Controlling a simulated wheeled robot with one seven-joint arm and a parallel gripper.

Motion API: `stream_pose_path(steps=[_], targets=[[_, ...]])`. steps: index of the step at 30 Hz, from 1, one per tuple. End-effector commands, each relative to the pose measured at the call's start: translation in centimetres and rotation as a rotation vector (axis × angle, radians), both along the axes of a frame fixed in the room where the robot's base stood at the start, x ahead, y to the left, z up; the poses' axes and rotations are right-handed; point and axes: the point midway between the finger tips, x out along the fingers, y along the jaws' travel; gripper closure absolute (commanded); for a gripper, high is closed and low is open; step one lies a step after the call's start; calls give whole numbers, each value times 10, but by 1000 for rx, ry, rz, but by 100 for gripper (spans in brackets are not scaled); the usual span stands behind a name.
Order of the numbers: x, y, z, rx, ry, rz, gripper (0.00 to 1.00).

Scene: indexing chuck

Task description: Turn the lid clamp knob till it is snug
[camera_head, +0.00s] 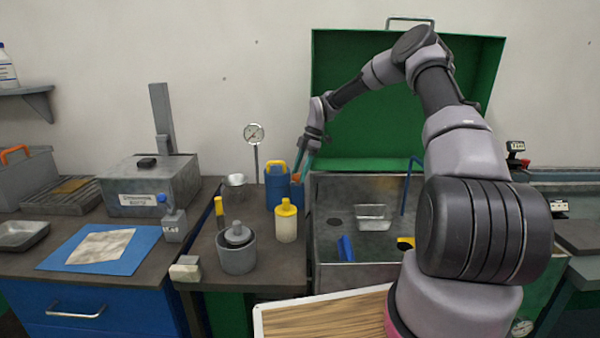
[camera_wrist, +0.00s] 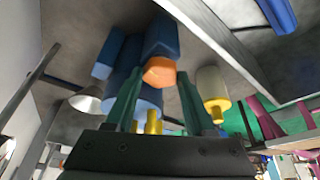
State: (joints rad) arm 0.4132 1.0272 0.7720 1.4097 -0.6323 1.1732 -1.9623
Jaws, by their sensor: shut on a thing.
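My gripper (camera_head: 301,172) reaches down over the back of the middle bench. Its two green fingers are shut on an orange faceted cap (camera_wrist: 159,71), which shows small between the fingertips in the head view. The cap sits at the end of a blue body (camera_wrist: 162,38), beside a blue can with a yellow handle (camera_head: 277,185). The exact finger contact is unclear. A grey metal box (camera_head: 175,183) with a labelled front stands at left, with a small dark knob (camera_head: 147,162) on its lid. I cannot tell which part is the lid clamp knob.
A yellow-capped cream bottle (camera_head: 286,224), a grey pot (camera_head: 238,256) and a dial gauge (camera_head: 254,133) stand close by. A grey sink-like basin (camera_head: 335,270) with an open green lid (camera_head: 350,130) lies right. A blue mat (camera_head: 65,258) lies left.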

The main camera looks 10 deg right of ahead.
Motion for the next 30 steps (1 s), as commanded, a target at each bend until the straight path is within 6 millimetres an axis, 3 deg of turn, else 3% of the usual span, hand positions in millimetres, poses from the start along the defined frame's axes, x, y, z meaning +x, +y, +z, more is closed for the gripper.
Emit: stream_pose_path(steps=[30], targets=[[-6, 1, 1, 0, -3, -785, 100]])
